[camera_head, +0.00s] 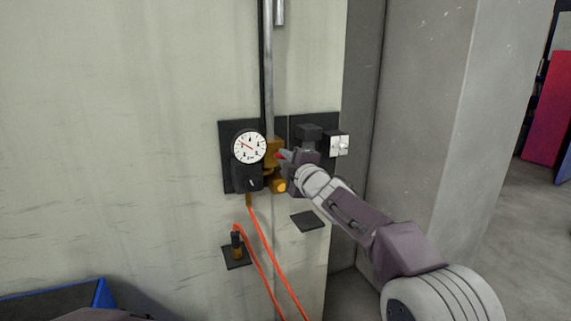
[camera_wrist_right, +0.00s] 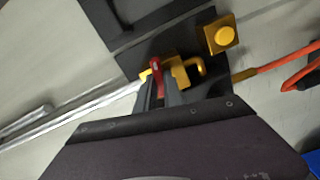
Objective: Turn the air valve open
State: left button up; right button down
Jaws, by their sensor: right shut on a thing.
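The air valve is a brass fitting (camera_head: 275,150) on the pipe beside a round white gauge (camera_head: 249,146) on a dark wall plate. The brass body also shows in the right wrist view (camera_wrist_right: 184,73). My left gripper is not in view.
A yellow knob (camera_head: 280,186) sits just below the valve. An orange hose (camera_head: 266,245) hangs below the gauge. A light switch (camera_head: 338,143) is to the right. A black holder with a hose fitting (camera_head: 237,250) is lower left. A concrete pillar (camera_head: 425,120) stands right of the wall.

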jog(key=shift+f+n+b, duration=0.15)
jog(key=shift+n+b, duration=0.2)
jog(key=shift+n, duration=1.05)
jog(key=c, duration=1.5)
grip_release()
jog(key=shift+o, duration=0.2)
jog(key=b+v, duration=0.2)
jog(key=v, duration=0.7)
jog(key=shift+b, duration=0.3)
